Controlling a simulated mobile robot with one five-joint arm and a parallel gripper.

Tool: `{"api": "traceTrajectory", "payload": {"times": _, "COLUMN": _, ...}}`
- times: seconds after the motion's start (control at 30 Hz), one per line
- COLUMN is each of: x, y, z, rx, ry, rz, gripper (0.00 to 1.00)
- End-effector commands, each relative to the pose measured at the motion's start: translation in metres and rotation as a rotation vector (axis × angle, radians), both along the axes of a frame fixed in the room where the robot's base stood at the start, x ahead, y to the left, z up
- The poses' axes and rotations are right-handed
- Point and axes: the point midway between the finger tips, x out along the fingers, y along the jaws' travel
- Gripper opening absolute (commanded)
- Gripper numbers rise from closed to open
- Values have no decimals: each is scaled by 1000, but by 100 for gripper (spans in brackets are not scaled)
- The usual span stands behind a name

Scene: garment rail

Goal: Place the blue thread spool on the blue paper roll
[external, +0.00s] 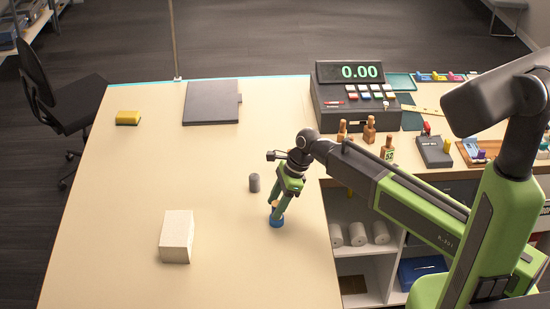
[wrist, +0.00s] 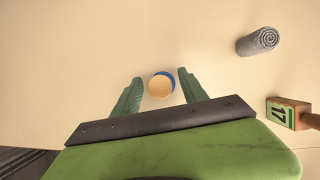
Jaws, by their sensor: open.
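A short blue cylinder, apparently the blue paper roll (external: 276,223), stands on the pale table near its right edge, below my gripper. A tan round piece, apparently the end of the thread spool (wrist: 160,87), shows between my fingers. In the wrist view a blue crescent shows behind its upper right side, so the two overlap, slightly off centre. The spool appears to stand on the roll; its side is mostly hidden by my fingers. My gripper (external: 276,208) points down, open, with a finger on either side of the spool. In the wrist view gaps show between the fingers and the tan disc.
A grey roll (external: 254,183) stands left of my gripper. Wooden stamps (external: 369,129) and a cash register (external: 355,100) stand right. The table between is clear.

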Motion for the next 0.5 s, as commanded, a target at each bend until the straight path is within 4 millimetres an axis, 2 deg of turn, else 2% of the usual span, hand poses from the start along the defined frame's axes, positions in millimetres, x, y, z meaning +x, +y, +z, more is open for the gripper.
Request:
{"api": "traceTrajectory", "payload": {"times": 0.17, "x": 0, "y": -3, "z": 15, "rx": 0, "ry": 0, "rz": 0, "gripper": 51}}
{"api": "traceTrajectory", "payload": {"times": 0.27, "x": 1, "y": -9, "z": 32, "rx": 0, "ry": 0, "rz": -1, "gripper": 51}}
{"api": "traceTrajectory", "payload": {"times": 0.5, "x": 4, "y": -30, "z": 86, "rx": 0, "ry": 0, "rz": -1, "gripper": 51}}
